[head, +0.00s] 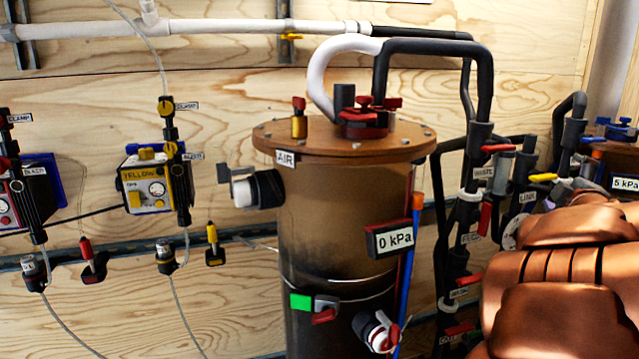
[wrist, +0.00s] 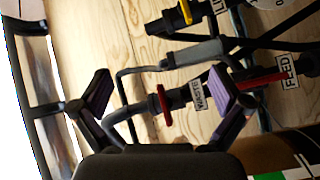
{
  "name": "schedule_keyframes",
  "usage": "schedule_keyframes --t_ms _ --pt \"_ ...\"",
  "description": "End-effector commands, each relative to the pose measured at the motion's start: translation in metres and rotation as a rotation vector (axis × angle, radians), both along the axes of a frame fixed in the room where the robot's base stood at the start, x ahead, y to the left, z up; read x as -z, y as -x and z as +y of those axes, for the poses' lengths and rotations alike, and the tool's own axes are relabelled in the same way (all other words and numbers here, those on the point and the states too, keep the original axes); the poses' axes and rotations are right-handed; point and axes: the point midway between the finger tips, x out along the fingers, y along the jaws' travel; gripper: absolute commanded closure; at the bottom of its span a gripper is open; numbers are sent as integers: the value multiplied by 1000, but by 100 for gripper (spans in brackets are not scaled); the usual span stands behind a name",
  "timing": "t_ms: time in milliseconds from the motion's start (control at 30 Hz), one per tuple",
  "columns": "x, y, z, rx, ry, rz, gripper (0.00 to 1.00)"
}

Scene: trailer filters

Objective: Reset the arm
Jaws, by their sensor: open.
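My arm (head: 565,270) shows as copper-coloured links at the lower right of the head view; its gripper end is not seen there. In the wrist view my gripper (wrist: 165,98) is open, with its two dark purple-padded fingers spread apart. No object is held between them. Behind the gap is a black pipe with a red valve handle (wrist: 165,105) and a WASTE label (wrist: 198,95). Whether the fingers touch any pipe cannot be told.
A brown filter tank (head: 335,220) with a 0 kPa display (head: 389,240) stands mid-view. Black pipes with red-handled valves (head: 485,220) run between it and my arm. A yellow pump box (head: 146,185) hangs on the plywood wall at left. A FEED label (wrist: 289,72) shows at right.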

Motion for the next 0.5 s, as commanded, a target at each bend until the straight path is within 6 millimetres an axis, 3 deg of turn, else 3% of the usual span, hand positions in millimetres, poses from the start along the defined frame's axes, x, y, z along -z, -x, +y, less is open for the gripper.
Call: schedule_keyframes --t_ms 33,233,367,500 --pt "-11 5 4 38 -49 -1 0" --pt "-7 33 16 196 -272 20 0" --pt "11 55 33 289 -432 68 0" --pt "34 81 63 374 -603 145 0"
